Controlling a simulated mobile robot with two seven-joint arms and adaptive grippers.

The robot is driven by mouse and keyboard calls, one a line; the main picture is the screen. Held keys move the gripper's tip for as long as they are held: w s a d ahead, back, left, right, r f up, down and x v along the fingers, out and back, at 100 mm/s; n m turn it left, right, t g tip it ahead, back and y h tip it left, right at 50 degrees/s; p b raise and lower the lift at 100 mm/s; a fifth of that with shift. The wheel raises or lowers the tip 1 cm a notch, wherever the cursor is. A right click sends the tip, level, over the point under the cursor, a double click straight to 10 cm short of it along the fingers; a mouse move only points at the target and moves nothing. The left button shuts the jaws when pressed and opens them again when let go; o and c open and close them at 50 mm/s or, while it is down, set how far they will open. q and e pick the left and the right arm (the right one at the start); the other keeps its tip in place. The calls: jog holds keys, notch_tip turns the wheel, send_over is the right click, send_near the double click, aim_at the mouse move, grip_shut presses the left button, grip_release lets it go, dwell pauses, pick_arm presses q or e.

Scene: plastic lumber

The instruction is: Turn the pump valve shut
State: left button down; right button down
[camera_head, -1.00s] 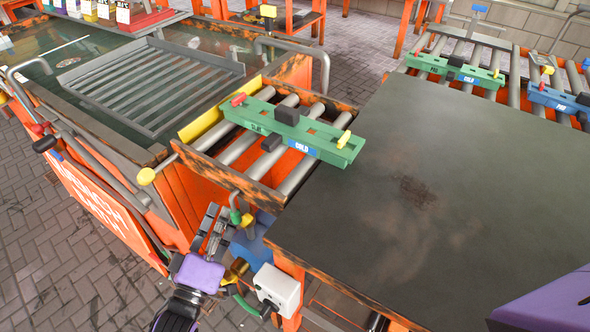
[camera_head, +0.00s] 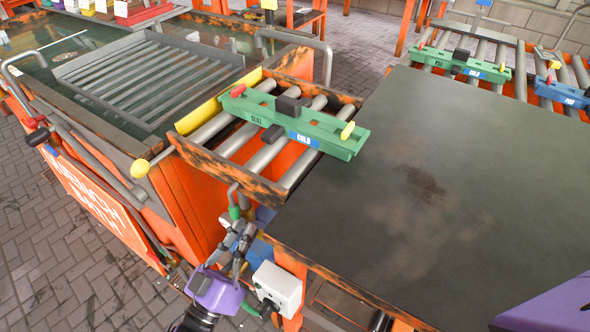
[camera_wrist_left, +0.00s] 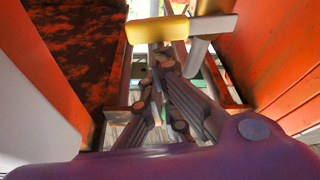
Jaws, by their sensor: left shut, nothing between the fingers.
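My left gripper (camera_head: 240,232) is below the roller stand's front corner, beside a grey pipe with a green fitting (camera_head: 235,213). Its fingers are shut and hold nothing. In the left wrist view the shut fingers (camera_wrist_left: 161,58) point at a yellow handle (camera_wrist_left: 157,29) on a pale pipe, which looks like the pump valve's lever. The handle crosses just ahead of the fingertips; I cannot tell if they touch. In the head view the gripper mostly hides the valve. A white box (camera_head: 277,288) sits right of the gripper. My right gripper is out of view.
A green mould marked COLD (camera_head: 295,125) lies across the rollers above. The dark tabletop (camera_head: 450,200) is to the right, the orange water tank (camera_head: 150,60) to the left. Orange walls (camera_wrist_left: 280,60) flank the gripper closely in the left wrist view.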

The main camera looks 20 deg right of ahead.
pick_arm(q)
jog(key=shift+s+d+f+m+g+h+b, duration=0.1)
jog(key=shift+f+m+g+h+b, duration=0.15)
jog(key=shift+m, duration=0.6)
jog(key=shift+s+f+m+g+h+b, duration=0.1)
jog(key=shift+f+m+g+h+b, duration=0.2)
jog(key=shift+m, duration=0.6)
jog(key=shift+s+d+f+m+g+h+b, duration=0.15)
jog(key=shift+m+g, duration=0.2)
jog(key=shift+m, duration=0.5)
jog(key=shift+r, duration=0.2)
